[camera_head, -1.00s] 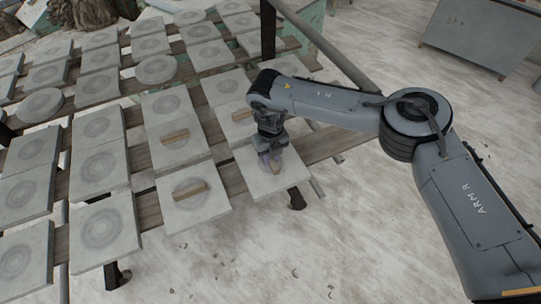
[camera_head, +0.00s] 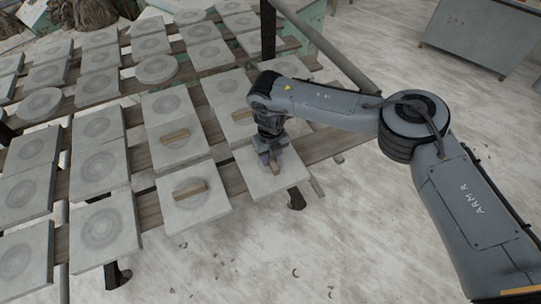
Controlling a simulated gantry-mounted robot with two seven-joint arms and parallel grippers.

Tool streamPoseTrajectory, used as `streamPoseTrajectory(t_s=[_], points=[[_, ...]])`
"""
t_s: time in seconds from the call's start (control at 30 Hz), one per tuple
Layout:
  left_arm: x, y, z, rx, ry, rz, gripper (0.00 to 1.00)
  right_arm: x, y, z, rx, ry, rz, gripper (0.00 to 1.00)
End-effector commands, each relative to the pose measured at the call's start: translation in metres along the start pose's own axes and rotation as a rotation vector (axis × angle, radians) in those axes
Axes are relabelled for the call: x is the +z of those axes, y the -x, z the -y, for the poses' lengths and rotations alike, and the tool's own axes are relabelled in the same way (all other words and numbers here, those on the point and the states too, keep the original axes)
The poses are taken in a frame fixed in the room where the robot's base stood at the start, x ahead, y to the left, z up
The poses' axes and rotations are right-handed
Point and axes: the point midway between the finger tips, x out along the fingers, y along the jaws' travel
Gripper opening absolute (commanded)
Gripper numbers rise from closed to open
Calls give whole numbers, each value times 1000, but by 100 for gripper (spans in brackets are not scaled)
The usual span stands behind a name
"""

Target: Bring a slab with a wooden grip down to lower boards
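Several square grey slabs with wooden grips lie on the wooden boards. One slab (camera_head: 292,175) lies at the near right end of the rack, under my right gripper (camera_head: 272,166). The gripper points down at this slab's wooden grip (camera_head: 275,168), with its fingers around or right beside it; whether they press on it I cannot tell. Another slab (camera_head: 185,217) with a wooden grip (camera_head: 189,190) lies to its left. A further slab (camera_head: 160,158) with a grip (camera_head: 175,136) lies behind that one. A grip (camera_head: 242,114) also shows behind my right gripper. My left gripper is not in view.
Wooden boards (camera_head: 149,211) carry several rows of square and round slabs without grips to the left and back. A dark post (camera_head: 268,30) stands at the back of the rack. A grey cabinet (camera_head: 480,38) stands back right. The pale floor (camera_head: 330,240) in front is open.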

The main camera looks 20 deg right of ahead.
Motion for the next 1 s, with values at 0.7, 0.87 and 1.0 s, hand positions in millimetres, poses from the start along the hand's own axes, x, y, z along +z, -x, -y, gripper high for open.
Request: streamPoseTrajectory(t_s=[0.7, 0.87, 1.0], points=[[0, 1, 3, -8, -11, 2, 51, 0, 27, 0, 1, 1, 0, 51], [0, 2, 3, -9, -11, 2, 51, 0, 56, 0, 0, 1, -1, 51], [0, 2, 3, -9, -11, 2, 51, 0, 78, 0, 0, 1, 0, 51]])
